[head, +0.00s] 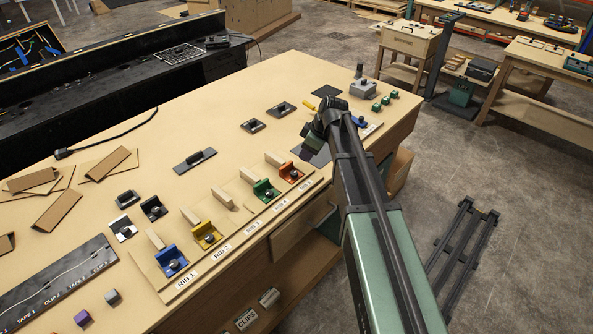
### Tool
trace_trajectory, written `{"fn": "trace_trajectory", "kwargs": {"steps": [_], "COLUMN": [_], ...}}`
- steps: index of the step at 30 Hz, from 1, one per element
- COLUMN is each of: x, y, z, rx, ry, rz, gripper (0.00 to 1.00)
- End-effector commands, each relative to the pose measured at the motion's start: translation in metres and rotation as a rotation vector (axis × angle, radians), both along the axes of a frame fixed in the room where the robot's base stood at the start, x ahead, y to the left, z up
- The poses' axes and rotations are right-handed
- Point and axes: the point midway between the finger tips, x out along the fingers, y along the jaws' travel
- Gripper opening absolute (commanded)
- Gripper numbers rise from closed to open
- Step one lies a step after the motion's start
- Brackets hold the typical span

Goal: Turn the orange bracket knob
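The orange bracket (286,169) sits at the right end of the row of coloured brackets along the front edge of the wooden bench. Its small dark knob (294,173) shows on the bracket's front side. The knob's exact angle is too small to tell. My gripper (309,150) is at the end of my green and black arm, above the bench, just behind and to the right of the orange bracket in the picture. It appears apart from the bracket. Its fingers are dark and small against dark items, so I cannot tell whether they are open.
Green (262,189), yellow (204,231) and blue (171,258) brackets stand left along the same labelled strip, with wooden blocks behind them. Dark fittings (253,126) lie further back. A grey block device (362,88) stands at the bench's far right. The middle of the bench is mostly clear.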

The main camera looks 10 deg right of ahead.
Motion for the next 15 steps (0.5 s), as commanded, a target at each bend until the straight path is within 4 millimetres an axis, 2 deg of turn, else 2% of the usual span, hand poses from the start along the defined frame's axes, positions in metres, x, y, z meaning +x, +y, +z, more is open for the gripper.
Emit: {"fn": "trace_trajectory", "kwargs": {"steps": [12, 15], "x": [0.017, 0.021], "y": [0.026, 0.031], "z": [-0.088, -0.098], "rx": [-0.001, -0.001], "ry": [0.002, 0.002], "rz": [-0.002, -0.002], "gripper": [0.38, 0.38]}}
